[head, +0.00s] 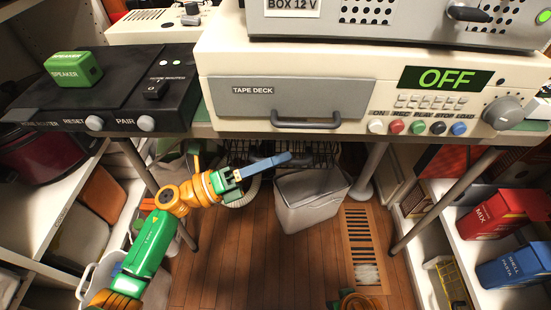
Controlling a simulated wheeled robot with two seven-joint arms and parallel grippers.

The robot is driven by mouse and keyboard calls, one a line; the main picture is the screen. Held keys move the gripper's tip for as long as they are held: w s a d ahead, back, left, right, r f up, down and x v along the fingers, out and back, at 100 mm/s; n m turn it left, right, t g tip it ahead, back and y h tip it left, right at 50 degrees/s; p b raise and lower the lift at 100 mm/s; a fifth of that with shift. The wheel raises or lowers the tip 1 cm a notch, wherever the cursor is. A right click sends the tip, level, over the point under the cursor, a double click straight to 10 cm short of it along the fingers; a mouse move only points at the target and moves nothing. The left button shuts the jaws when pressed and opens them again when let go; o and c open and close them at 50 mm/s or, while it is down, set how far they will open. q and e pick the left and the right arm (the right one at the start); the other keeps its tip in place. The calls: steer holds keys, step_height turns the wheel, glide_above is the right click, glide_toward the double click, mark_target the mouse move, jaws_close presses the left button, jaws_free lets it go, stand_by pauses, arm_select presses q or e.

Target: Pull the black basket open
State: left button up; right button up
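The black basket (318,150) is a dark wire basket under the table, behind and below the tape deck's front. Only part of its front shows; the table edge above it and the grey bin in front hide the rest. My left gripper (284,159) reaches in from the left under the table edge, its blue fingers pointing right toward the basket. Its tips overlap the basket's left part in the picture; I cannot tell whether they touch it. Nothing is seen held, and the finger gap cannot be made out. Of my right arm only a small part shows at the bottom edge; its gripper is out of view.
A grey bin (309,198) stands on the wooden floor just below the basket. Table legs (424,214) stand at both sides. A floor vent (360,240) lies right of the bin. Shelves with a red box (497,213) and a blue box (520,268) line the right.

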arm_select(q)
jaws_close()
steer(key=shift+w, duration=0.1)
stand_by(1.2)
